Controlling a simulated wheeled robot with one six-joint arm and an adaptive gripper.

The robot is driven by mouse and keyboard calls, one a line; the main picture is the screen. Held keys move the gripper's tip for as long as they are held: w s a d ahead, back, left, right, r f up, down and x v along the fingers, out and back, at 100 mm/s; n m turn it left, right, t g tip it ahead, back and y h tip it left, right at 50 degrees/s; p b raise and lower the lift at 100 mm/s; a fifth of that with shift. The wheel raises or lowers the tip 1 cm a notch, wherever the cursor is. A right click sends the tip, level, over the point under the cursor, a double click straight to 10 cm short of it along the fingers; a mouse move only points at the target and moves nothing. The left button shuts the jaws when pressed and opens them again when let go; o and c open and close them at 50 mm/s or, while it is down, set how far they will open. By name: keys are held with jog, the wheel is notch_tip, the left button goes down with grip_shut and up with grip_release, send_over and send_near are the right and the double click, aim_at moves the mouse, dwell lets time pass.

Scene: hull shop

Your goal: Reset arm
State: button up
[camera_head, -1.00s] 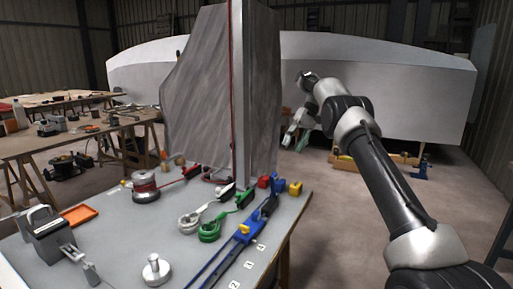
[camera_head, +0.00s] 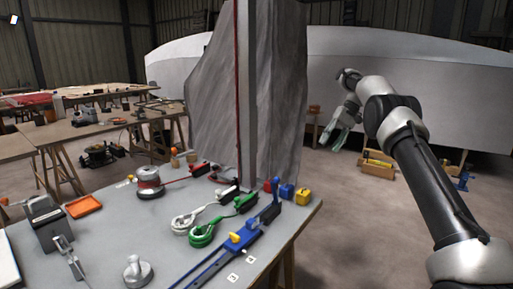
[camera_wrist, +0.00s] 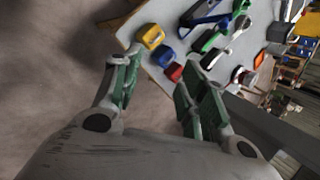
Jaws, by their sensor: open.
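My gripper (camera_head: 343,127) hangs past the right edge of the grey table, in front of the white hull, with its fingers pointing down. In the wrist view my gripper (camera_wrist: 157,85) shows its two green-padded fingers spread apart with nothing between them. My arm runs from the lower right of the head view up to it. The table (camera_head: 105,232) stands to its left. Beyond the fingertips in the wrist view lie a yellow block (camera_wrist: 150,36), a blue block (camera_wrist: 164,56) and a red block (camera_wrist: 175,73) near the table corner.
On the table are a winch (camera_head: 149,182), a white rope coil (camera_head: 187,220), a green rope coil (camera_head: 203,234), a blue track (camera_head: 226,256) and an orange tray (camera_head: 84,206). A grey sail (camera_head: 215,110) and mast rise behind.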

jog(key=s+d+f+m+h, duration=0.2)
jog(key=s+d+f, duration=0.1)
jog(key=f, duration=0.4)
jog(key=s+d+r+t+h, duration=0.1)
jog(key=s+r, duration=0.3)
jog(key=s, duration=1.2)
jog(key=s+d+r+n+t+h, duration=0.1)
jog(key=s+r+t, duration=0.2)
jog(key=s, duration=1.3)
jog(key=s+d+r+t+h, duration=0.2)
jog(key=s+r, duration=0.5)
jog(key=s, duration=0.9)
jog(key=shift+s+n+t, duration=0.25)
jog(key=shift+n+t, duration=0.05)
